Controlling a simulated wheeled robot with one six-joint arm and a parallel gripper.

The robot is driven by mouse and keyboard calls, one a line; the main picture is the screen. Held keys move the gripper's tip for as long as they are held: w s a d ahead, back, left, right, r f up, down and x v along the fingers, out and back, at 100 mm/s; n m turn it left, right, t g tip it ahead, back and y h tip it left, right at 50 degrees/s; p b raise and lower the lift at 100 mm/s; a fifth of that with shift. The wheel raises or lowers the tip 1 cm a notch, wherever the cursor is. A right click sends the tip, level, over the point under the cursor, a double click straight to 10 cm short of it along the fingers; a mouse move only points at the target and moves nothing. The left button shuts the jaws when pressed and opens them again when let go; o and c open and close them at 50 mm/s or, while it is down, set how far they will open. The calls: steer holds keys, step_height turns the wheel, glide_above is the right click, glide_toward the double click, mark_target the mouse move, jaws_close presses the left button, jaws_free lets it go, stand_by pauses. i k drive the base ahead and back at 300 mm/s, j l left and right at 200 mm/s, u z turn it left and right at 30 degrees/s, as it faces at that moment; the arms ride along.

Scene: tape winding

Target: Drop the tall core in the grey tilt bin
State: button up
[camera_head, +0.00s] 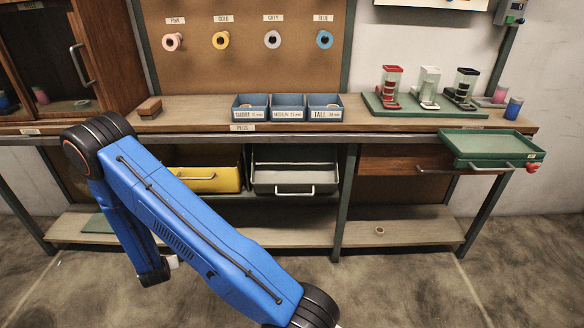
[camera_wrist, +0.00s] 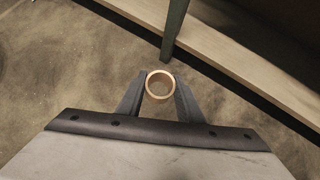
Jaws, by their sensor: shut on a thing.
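My gripper (camera_wrist: 159,92) is shut on a tan ring-shaped core (camera_wrist: 150,77) in the wrist view. The core is seen end-on between the two fingers, so its height cannot be told. It is over the floor, near the edge of a wooden shelf. The grey tilt bin (camera_head: 265,188) is under the bench in the head view, tipped open with its inside showing, and looks empty. My blue arm crosses the lower left of the head view. The gripper and held core cannot be made out there.
A yellow tilt bin (camera_head: 210,184), also open, is left of the grey one, partly behind my arm. Blue trays for short, medium and tall (camera_head: 325,114) stand on the bench (camera_head: 400,125). A loose ring (camera_head: 379,230) lies on the lower shelf. A green tray (camera_head: 495,158) juts out right.

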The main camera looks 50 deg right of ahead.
mark_target(294, 187)
steer(key=k+l+u, duration=0.1)
steer(key=l, duration=0.35)
steer(key=k+l+u, duration=0.1)
steer(key=k+l, duration=0.25)
steer(key=k+l+u, duration=0.1)
steer(key=k+l, duration=0.15)
steer(key=l, duration=0.2)
steer(key=k+l, duration=0.25)
steer(key=l, duration=0.15)
steer(key=u, duration=0.05)
